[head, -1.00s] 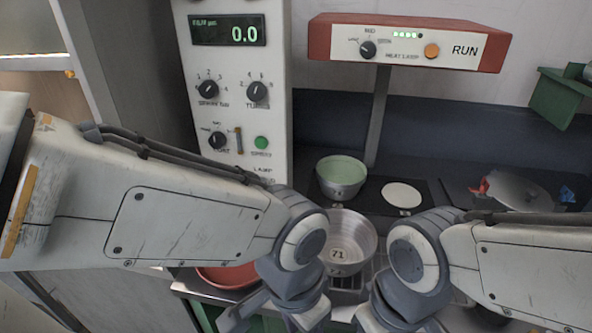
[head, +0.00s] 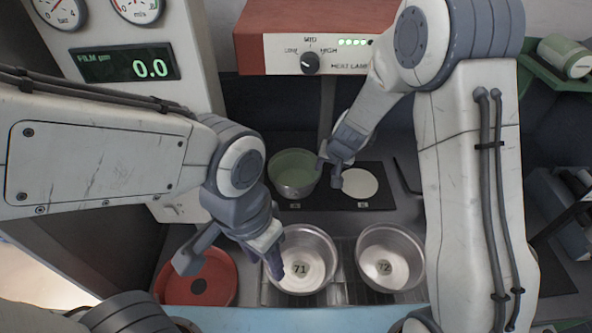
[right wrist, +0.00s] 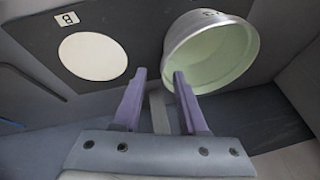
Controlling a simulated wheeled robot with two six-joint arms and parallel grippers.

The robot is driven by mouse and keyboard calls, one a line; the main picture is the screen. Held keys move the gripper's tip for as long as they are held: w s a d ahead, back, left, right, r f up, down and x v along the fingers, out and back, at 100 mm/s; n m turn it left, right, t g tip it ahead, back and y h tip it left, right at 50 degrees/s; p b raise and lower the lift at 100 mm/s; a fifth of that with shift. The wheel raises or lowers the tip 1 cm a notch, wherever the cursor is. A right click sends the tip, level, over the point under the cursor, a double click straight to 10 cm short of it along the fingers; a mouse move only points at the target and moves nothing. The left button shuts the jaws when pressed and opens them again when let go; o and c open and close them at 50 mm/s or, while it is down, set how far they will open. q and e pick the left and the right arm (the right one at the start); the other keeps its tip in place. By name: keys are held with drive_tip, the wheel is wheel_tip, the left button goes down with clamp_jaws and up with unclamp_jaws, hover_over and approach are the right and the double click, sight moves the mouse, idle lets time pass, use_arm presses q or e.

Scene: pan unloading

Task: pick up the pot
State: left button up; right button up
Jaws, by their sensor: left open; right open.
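A metal pot with a pale green inside (head: 292,184) stands upright at the back, on the left part of a dark mat. It also shows in the right wrist view (right wrist: 222,60). My right gripper (head: 330,174) is open and empty at the pot's right side. One fingertip overlaps the pot's rim in the right wrist view (right wrist: 160,74); I cannot tell whether it touches or lies inside. My left gripper (head: 230,264) is open and empty at the front, with one finger over the red round dish and the other over the left side of pan 71.
Metal pan 71 (head: 302,272) and pan 72 (head: 386,266) stand side by side in front. The red dish (head: 200,284) is at front left. A white disc (head: 360,183) lies on the mat (head: 385,198). The red heat lamp box (head: 300,25) hangs above the back.

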sight(317, 176)
drive_tip(key=x, duration=0.1)
drive_tip(key=b+x, duration=0.1)
drive_tip(key=x, duration=0.2)
drive_tip(key=shift+a+f, duration=0.2)
drive_tip(key=shift+a, duration=0.1)
drive_tip(key=b+x, duration=0.2)
drive_tip(key=x, duration=0.3)
drive_tip(key=shift+s+a, duration=0.1)
drive_tip(key=shift+a, duration=0.05)
clamp_jaws()
idle(0.8)
